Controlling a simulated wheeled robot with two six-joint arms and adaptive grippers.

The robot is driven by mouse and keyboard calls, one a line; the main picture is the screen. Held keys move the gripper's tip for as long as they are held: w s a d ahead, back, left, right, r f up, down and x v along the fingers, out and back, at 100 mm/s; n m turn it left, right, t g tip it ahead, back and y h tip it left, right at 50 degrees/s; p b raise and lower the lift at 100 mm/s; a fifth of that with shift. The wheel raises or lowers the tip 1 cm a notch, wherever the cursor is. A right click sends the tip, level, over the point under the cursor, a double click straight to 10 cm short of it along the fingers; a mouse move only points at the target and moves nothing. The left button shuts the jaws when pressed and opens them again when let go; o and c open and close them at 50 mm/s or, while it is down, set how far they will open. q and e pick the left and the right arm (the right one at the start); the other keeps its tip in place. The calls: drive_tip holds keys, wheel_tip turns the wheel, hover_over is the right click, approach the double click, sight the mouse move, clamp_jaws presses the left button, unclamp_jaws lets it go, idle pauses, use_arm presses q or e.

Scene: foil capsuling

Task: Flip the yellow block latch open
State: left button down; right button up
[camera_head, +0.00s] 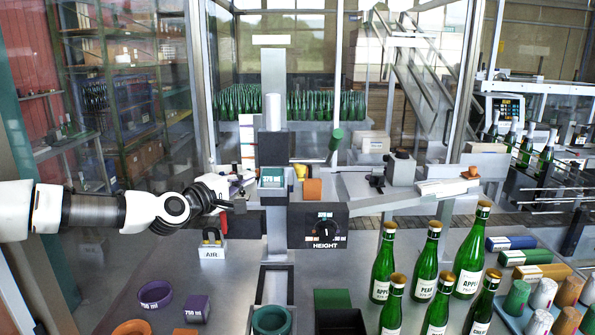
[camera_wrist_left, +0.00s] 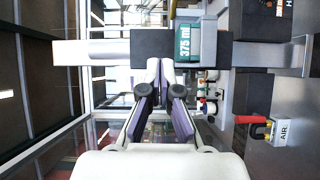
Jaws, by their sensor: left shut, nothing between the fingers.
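A small yellow piece (camera_head: 300,171), which looks like the block latch, stands just right of the green 375 ml block (camera_head: 271,178) on the machine's central column. The green block also shows in the left wrist view (camera_wrist_left: 188,42), where I cannot make out the yellow piece. My left gripper (camera_head: 240,190) is shut and empty, left of the green block and the yellow piece. In the left wrist view its fingertips (camera_wrist_left: 160,66) are together in front of the dark block holder (camera_wrist_left: 152,45). I cannot tell whether they touch it. My right gripper is not in view.
An orange block (camera_head: 313,189) sits beside the yellow piece, above the black HEIGHT panel (camera_head: 318,226). An AIR valve (camera_head: 212,251) stands below my left gripper; its red handle (camera_wrist_left: 250,119) shows in the wrist view. Green bottles (camera_head: 427,262) crowd the front right.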

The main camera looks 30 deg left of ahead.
sight(299, 167)
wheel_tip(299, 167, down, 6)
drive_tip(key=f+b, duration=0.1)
drive_tip(key=b, duration=0.4)
use_arm(q)
drive_tip(key=w+d+p, duration=0.5)
drive_tip(key=w+p, duration=0.2)
drive_tip(key=w, duration=0.3)
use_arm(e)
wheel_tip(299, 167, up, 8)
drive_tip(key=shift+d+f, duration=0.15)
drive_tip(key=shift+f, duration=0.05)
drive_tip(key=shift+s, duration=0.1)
use_arm(q)
drive_tip(key=shift+f, duration=0.1)
